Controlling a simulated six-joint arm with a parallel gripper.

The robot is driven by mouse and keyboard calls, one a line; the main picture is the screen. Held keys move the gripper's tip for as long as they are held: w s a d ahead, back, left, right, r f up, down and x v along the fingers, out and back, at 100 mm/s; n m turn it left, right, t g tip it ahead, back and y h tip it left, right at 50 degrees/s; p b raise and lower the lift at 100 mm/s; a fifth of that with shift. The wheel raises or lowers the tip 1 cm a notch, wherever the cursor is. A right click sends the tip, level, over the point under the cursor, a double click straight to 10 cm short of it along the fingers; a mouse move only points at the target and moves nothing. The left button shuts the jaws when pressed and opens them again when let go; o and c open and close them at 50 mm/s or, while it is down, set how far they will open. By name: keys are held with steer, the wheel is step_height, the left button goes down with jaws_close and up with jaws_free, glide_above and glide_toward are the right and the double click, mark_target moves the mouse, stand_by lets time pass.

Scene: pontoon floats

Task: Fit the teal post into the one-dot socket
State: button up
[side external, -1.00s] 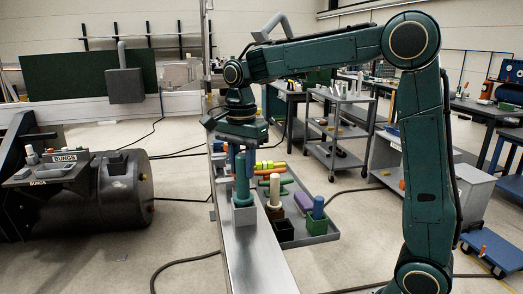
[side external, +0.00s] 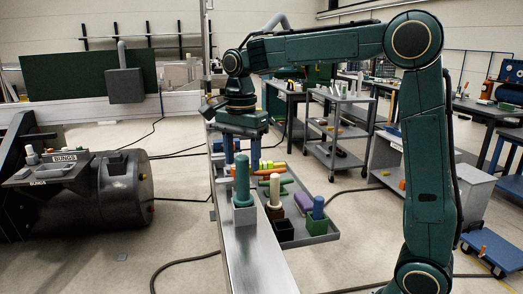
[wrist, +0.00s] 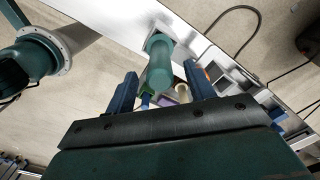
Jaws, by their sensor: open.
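The teal post (side external: 242,182) stands upright in a grey block socket (side external: 244,216) on the narrow metal bench. In the wrist view the post (wrist: 160,66) rises from the pale block (wrist: 152,38). No dot marks can be made out, so I cannot tell which socket this is. In the wrist view my gripper (wrist: 160,82) has one finger on each side of the post's line, with gaps between.
A grey tray (side external: 322,238) beside the bench holds a cream post (side external: 274,190), a blue post (side external: 318,208), a purple piece (side external: 303,202), a dark open box (side external: 283,231) and several coloured pieces. The bench surface (side external: 258,265) in front of the block is clear.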

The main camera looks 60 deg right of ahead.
step_height(320, 180, up, 12)
steer(key=shift+f, duration=0.25)
stand_by(0.4)
stand_by(0.5)
steer(key=s+a+f+n+t, duration=0.1)
steer(key=s+f+n+t, duration=0.1)
steer(key=s+f+n, duration=0.5)
steer(key=s+a+f+n+t, duration=0.1)
steer(key=s+f+n+t, duration=0.2)
steer(key=s+f+n, duration=0.4)
steer(key=s+n, duration=0.4)
steer(key=s, duration=0.3)
steer(key=shift+s+a+f+t, duration=0.2)
steer(key=shift+s+a+t, duration=0.1)
steer(key=shift+s+a, duration=0.1)
steer(key=shift+o, duration=0.3)
